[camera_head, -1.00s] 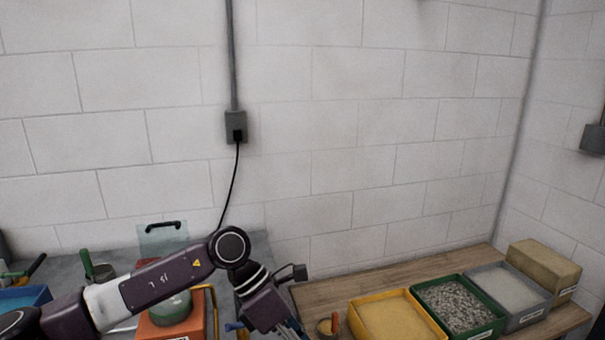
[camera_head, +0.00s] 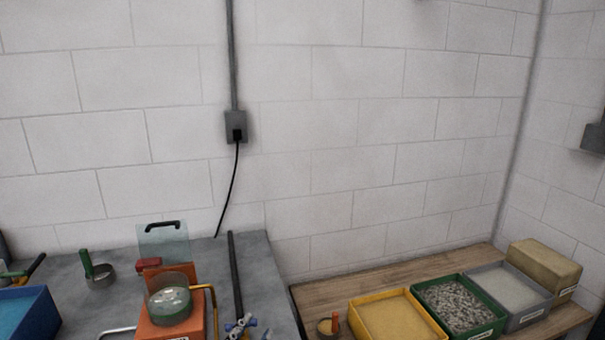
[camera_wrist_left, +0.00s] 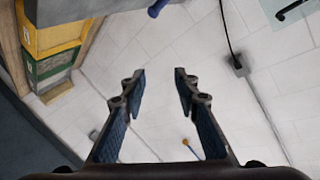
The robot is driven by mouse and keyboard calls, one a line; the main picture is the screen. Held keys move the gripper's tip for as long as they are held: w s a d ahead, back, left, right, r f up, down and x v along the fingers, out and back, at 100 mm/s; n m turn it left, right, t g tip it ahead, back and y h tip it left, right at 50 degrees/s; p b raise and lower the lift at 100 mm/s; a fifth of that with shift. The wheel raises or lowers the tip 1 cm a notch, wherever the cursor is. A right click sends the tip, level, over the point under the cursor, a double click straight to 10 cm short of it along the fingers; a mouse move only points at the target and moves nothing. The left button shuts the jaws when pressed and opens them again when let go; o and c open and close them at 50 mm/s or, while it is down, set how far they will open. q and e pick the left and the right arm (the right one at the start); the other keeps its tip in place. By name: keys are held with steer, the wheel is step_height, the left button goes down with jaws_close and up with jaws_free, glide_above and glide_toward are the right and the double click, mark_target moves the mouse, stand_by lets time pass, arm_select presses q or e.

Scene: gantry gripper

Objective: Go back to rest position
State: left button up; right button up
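My left gripper (camera_wrist_left: 160,74) shows in the left wrist view. Its two dark, blue-padded fingers are spread apart, with nothing between them but pale wall behind. No part of the left arm that I can make out shows in the head view now. My right gripper is in neither view.
A grey bench at left holds an orange device with a glass bowl (camera_head: 170,304), a blue bin (camera_head: 27,314) and a dark upright rod (camera_head: 235,270). A wooden table at right holds a yellow tray (camera_head: 440,333), a green gravel tray (camera_head: 482,326) and a tan block (camera_head: 545,265).

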arm_select(q)
steer(key=s+a+f+n+g+y, duration=0.3)
steer(key=s+a+f+n+g, duration=0.3)
steer(key=s+f, duration=0.7)
steer(key=s+a+f+n+g, duration=0.1)
steer(key=s+a+f+g, duration=0.2)
steer(key=s, duration=0.4)
steer(key=s+a+f+g, duration=0.2)
steer(key=s+f+g, duration=0.15)
steer(key=s, duration=0.45)
step_height(320, 180, down, 28)
steer(key=s, duration=0.2)
steer(key=s+a+f+g, duration=0.2)
steer(key=s+f, duration=1.4)
steer(key=s, duration=0.1)
steer(key=shift+s+a+f+b, duration=0.15)
steer(key=shift+a+f+b, duration=0.15)
steer(key=shift+a+b, duration=0.15)
steer(key=shift+d, duration=0.1)
